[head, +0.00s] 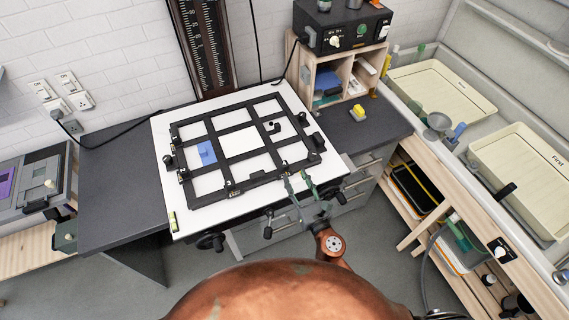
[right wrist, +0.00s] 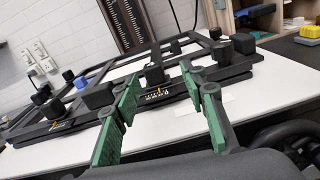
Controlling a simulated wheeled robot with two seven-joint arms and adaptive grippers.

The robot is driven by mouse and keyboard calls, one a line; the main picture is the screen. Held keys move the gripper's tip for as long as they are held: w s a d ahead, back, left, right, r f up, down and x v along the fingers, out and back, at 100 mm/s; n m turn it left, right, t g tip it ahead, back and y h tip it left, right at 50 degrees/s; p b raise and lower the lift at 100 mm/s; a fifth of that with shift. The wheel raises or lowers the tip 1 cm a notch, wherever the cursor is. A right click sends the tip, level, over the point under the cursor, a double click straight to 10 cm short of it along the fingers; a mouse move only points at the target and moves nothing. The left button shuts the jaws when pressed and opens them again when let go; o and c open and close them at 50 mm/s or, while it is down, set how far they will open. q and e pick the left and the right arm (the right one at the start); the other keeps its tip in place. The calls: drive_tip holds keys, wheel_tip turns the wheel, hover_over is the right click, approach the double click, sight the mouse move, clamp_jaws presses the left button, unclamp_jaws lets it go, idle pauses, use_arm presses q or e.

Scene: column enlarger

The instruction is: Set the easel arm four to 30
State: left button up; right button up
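The black easel frame (head: 240,186) lies on the white baseboard (head: 320,178), with several arms crossing it and small blocks along its edges. My right gripper (head: 298,182) is at the easel's near right edge, its green-padded fingers apart and empty. In the right wrist view, a dark block (right wrist: 155,75) on the near rail shows beyond and between the fingers, apart from them. A small scale with a yellow mark (right wrist: 157,100) is below the block; its figures are too small to read. I cannot tell which arm is four. My left gripper is not in view.
A blue piece (head: 206,153) and a white sheet (head: 240,140) show within the easel. The enlarger column (head: 203,45) rises behind. A wooden shelf (head: 300,75) with a black control box (head: 345,25) stands back right. Black hand knobs (head: 210,241) hang at the table's front.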

sight(286, 167)
drive_tip(key=shift+a+f+n+y, duration=0.1)
drive_tip(key=shift+a+n+y, duration=0.2)
drive_tip(key=shift+a+n, duration=0.35)
drive_tip(key=shift+w+a, duration=0.15)
drive_tip(key=shift+w, duration=0.2)
drive_tip(key=x, duration=0.7)
drive_tip(key=shift+f, duration=0.1)
drive_tip(key=shift+s, duration=0.1)
drive_tip(key=shift+c, duration=0.2)
clamp_jaws()
